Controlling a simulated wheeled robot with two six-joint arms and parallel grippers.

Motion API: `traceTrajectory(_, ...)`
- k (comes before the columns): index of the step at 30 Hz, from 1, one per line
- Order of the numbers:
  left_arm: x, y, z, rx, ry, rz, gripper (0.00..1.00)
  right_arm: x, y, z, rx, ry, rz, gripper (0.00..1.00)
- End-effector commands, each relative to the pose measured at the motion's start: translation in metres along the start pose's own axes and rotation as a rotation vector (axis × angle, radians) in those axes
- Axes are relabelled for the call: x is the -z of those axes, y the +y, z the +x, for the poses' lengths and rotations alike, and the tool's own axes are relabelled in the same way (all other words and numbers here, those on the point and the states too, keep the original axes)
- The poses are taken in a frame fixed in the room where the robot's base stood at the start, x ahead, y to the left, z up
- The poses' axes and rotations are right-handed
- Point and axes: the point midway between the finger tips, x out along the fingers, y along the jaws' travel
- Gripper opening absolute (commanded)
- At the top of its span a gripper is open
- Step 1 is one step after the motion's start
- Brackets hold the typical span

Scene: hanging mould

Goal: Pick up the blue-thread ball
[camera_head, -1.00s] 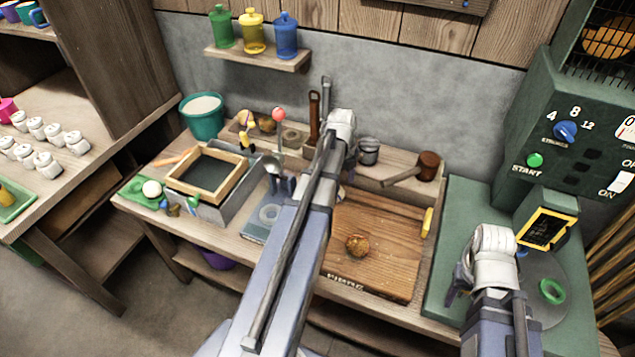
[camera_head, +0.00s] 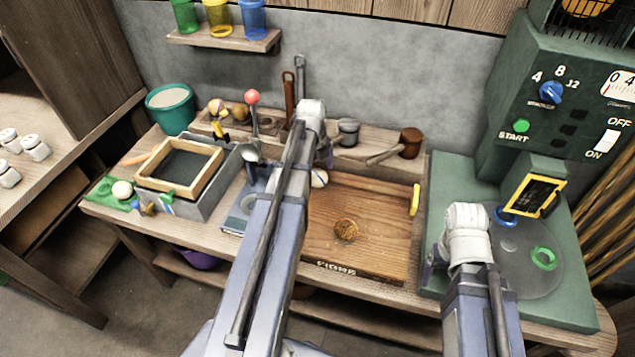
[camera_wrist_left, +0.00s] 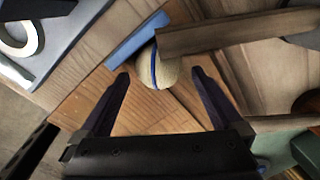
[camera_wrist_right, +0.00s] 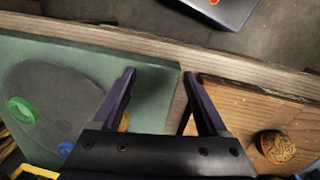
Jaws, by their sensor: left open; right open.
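The blue-thread ball (camera_head: 319,179) is pale with a dark blue band. It sits at the back left corner of the wooden board (camera_head: 380,245), partly hidden by my left arm in the head view. In the left wrist view the ball (camera_wrist_left: 166,76) shows just beyond and between the fingertips. My left gripper (camera_wrist_left: 160,72) is open and empty, pointing at the ball; I cannot tell the remaining gap. My right gripper (camera_wrist_right: 158,73) is open and empty, above the edge of the green machine base (camera_wrist_right: 155,95).
A brown ball (camera_head: 345,229) lies on the board, with a yellow piece (camera_head: 415,200) at its right edge. A mallet (camera_head: 410,143) and grey cup (camera_head: 348,132) stand behind. A wooden frame (camera_head: 150,165) is left. The green machine (camera_head: 500,130) is right.

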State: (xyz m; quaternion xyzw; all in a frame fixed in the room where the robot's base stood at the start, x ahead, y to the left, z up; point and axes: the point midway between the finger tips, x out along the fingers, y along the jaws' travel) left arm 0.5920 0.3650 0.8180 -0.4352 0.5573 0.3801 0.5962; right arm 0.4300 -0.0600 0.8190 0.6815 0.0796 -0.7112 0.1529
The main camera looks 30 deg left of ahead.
Motion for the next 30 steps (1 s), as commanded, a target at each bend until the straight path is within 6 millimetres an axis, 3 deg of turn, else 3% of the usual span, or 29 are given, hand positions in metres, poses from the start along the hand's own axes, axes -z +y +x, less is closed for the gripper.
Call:
traceTrajectory(1,0.000,0.002,0.014,0.000,0.000,0.000,1.00,0.001,-0.001,0.014,0.000,0.000,0.000,0.76)
traceTrajectory(6,0.000,0.002,0.030,0.000,0.000,0.000,1.00,0.002,-0.003,0.030,0.000,0.000,-0.001,0.76)
traceTrajectory(15,0.000,0.001,0.030,0.000,0.000,0.000,0.99,0.002,-0.003,0.030,0.000,0.000,-0.001,0.76)
traceTrajectory(30,0.000,0.001,0.030,0.000,0.000,0.000,0.43,0.002,-0.003,0.030,0.000,0.000,-0.001,0.76)
